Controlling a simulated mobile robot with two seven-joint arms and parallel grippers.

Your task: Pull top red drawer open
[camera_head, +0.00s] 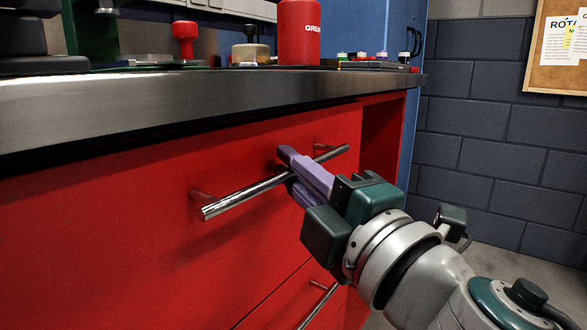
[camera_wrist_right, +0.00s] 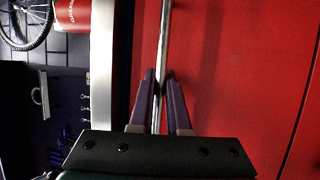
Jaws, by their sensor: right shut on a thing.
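The top red drawer (camera_head: 110,215) sits under the steel worktop and its front looks about flush with the cabinet. Its long chrome bar handle (camera_head: 245,195) runs across the front. My right gripper (camera_head: 290,172) is shut on this handle, toward its right end, with its purple fingers on both sides of the bar. In the right wrist view the handle (camera_wrist_right: 165,45) passes between the two fingers (camera_wrist_right: 160,100). The red drawer front (camera_wrist_right: 225,60) fills the right of that view. My left gripper is not in view.
The steel worktop (camera_head: 220,95) overhangs the drawer and carries a red canister (camera_head: 298,35), a red-knobbed tool (camera_head: 185,38) and small bottles. A lower drawer's handle (camera_head: 318,308) is below. A blue cabinet (camera_head: 370,28) stands behind. Grey floor lies at the right.

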